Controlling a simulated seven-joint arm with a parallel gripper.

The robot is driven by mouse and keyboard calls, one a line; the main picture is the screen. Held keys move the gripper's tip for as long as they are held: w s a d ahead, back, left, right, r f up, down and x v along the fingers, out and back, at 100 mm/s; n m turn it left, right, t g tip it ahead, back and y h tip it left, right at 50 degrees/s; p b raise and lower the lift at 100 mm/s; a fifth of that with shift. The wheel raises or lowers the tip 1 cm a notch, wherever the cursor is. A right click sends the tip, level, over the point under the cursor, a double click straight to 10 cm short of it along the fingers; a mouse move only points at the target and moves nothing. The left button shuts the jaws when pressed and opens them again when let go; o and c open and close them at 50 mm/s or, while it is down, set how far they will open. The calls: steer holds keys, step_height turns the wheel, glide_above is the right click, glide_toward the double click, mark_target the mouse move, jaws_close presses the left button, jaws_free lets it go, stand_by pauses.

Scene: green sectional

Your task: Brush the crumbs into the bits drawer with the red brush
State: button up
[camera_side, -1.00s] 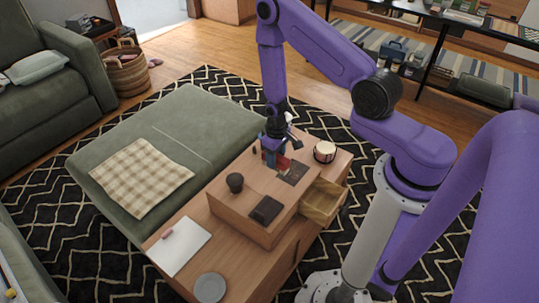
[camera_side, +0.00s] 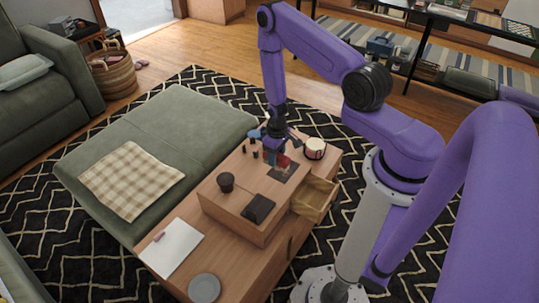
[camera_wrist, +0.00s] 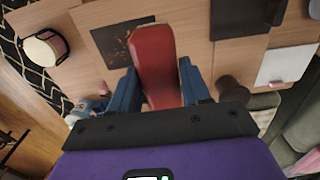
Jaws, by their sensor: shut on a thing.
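My gripper (camera_side: 272,158) is over the far end of the small wooden chest, with its blue fingers (camera_wrist: 158,88) shut on the red brush (camera_wrist: 155,55). The brush also shows in the side view (camera_side: 283,161). Its far end reaches over the right edge of a dark square mat (camera_wrist: 104,32). Orange crumbs (camera_wrist: 126,34) lie on that mat beside the brush. I cannot tell whether the brush touches the mat; its underside is hidden. The bits drawer (camera_side: 318,197) is pulled open from the chest's right side; the mat lies on the chest top near it.
A dark cup (camera_side: 226,182) and a black item (camera_side: 258,207) stand on the chest top. Small dark objects (camera_side: 250,150) are left of my gripper. White paper (camera_side: 172,246) and a grey plate (camera_side: 204,288) lie nearer.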

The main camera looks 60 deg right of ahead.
steer(key=shift+s+d+f, duration=0.1)
steer(key=shift+d+f, duration=0.3)
steer(key=shift+f, duration=3.3)
steer(key=shift+d+f, duration=0.45)
steer(key=shift+f, duration=0.05)
steer(key=shift+d+f, duration=0.15)
steer(key=shift+d, duration=4.85)
steer(key=shift+a, duration=5.35)
steer(key=shift+w+a, duration=0.1)
steer(key=shift+w, duration=0.6)
steer(key=shift+s+d, duration=0.1)
steer(key=shift+d, duration=5.25)
steer(key=shift+a, duration=5.35)
steer(key=shift+r, duration=4.05)
